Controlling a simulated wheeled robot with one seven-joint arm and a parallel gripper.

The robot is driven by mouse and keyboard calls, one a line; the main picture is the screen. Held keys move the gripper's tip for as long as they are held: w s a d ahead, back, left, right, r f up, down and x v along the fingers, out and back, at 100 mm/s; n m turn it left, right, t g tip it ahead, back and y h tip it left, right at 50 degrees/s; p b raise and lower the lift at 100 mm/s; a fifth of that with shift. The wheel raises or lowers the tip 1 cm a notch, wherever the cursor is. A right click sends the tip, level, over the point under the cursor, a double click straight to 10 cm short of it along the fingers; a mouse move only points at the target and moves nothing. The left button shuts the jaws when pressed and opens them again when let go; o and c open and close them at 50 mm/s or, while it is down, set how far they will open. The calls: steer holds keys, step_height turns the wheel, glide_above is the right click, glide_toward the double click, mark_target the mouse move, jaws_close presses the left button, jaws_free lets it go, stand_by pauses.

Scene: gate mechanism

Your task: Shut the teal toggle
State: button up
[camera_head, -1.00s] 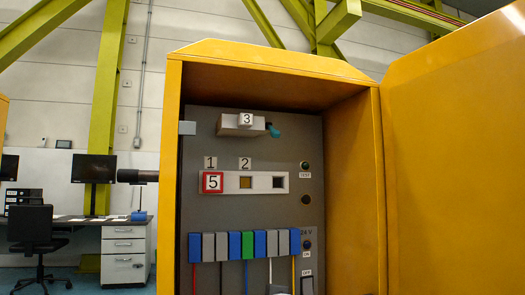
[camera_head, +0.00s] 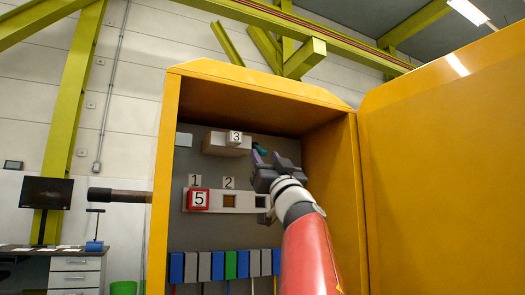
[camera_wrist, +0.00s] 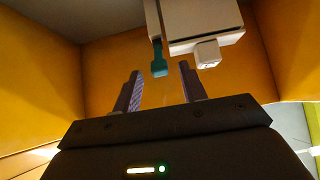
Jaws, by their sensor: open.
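The teal toggle (camera_head: 263,152) sticks out at the right end of a pale block (camera_head: 222,147) that carries a cube marked 3 (camera_head: 235,137). In the head view the toggle is partly hidden by my gripper (camera_head: 266,158), which is inside the cabinet just in front of it. In the wrist view the toggle (camera_wrist: 159,62) hangs from the side of the pale block (camera_wrist: 200,22), with its tip near the gap between my fingers. My gripper (camera_wrist: 160,80) is open and empty. I cannot tell whether a finger touches the toggle.
The yellow cabinet (camera_head: 262,81) surrounds the panel, with its wall close on the right and the open door (camera_head: 445,170) beyond. Below is a white strip with a red-framed 5 (camera_head: 198,199). Several coloured blocks (camera_head: 230,264) line the lower panel.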

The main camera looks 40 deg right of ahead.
steer(key=shift+w+d+r+h, duration=0.2)
steer(key=shift+w+r+h, duration=0.1)
steer(key=shift+w+r, duration=0.4)
steer(key=shift+c, duration=0.4)
jaws_close()
steer(key=shift+s+a+r+g+y+p, duration=0.1)
steer(key=shift+s+r+g+y+p, duration=0.15)
steer(key=shift+r+g+p, duration=0.8)
steer(key=shift+s+r+g+y+p, duration=0.15)
steer(key=shift+r+g+y+p, duration=0.2)
steer(key=shift+g+p, duration=1.25)
steer(key=shift+s+a+r+g+y+p, duration=0.1)
steer(key=shift+s+r+g+y+p, duration=0.15)
steer(key=shift+r+g+p, duration=1.05)
steer(key=shift+f+t+y+p, duration=0.25)
steer(key=shift+f+t+p, duration=0.1)
steer(key=shift+f+p, duration=0.2)
steer(key=shift+o, duration=0.4)
jaws_free()
steer(key=shift+w, duration=0.1)
